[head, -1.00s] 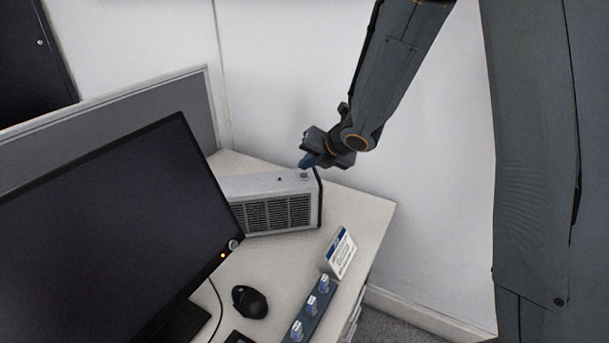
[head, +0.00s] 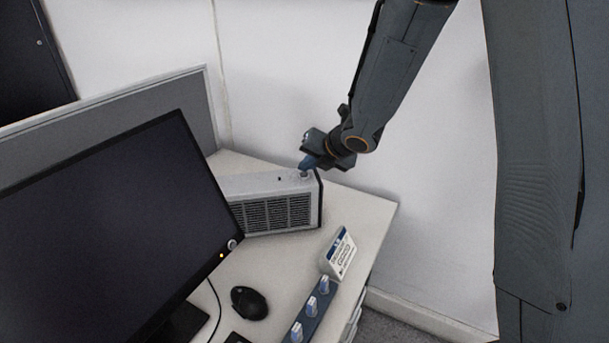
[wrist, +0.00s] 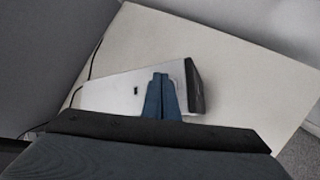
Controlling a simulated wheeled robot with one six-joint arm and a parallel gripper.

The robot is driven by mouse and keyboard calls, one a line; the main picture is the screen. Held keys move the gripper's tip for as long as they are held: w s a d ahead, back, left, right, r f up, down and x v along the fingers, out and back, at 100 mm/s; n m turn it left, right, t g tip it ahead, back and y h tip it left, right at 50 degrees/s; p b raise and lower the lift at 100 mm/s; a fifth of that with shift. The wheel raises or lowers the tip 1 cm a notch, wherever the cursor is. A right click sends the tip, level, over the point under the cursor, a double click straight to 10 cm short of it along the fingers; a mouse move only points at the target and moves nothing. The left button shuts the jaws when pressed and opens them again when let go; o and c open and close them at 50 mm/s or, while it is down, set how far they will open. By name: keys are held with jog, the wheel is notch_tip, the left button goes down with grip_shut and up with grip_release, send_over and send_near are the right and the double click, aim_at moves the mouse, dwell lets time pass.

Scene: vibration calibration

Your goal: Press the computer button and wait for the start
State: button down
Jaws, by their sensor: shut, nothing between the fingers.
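The computer (head: 272,204) is a light grey box with a dark grille on its front, standing on the desk behind the monitor. Its round button (head: 304,175) is on the top near the right end. My gripper (head: 305,166) is shut and empty, its blue fingertips pointing down at the button, touching it or just above it; I cannot tell which. In the wrist view the shut fingers (wrist: 161,98) lie over the computer's top (wrist: 115,92) and hide most of the button. The monitor (head: 115,230) has a dark screen and a small orange light at its lower right corner.
The desk (head: 360,208) is clear to the right of the computer. A small sign (head: 338,254), a strip with several blue knobs (head: 311,308) and a black mouse (head: 249,302) are at the front. A grey partition (head: 110,118) and the white wall stand behind.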

aim_at(307, 178)
jog(key=shift+f+b, duration=0.4)
jog(key=shift+b, duration=0.1)
dwell(0.6)
jog(key=shift+r, duration=0.1)
jog(key=shift+r+p, duration=0.7)
jog(key=shift+r, duration=0.05)
notch_tip(307, 178, up, 5)
jog(key=p, duration=0.4)
jog(key=shift+p, duration=0.35)
dwell(0.4)
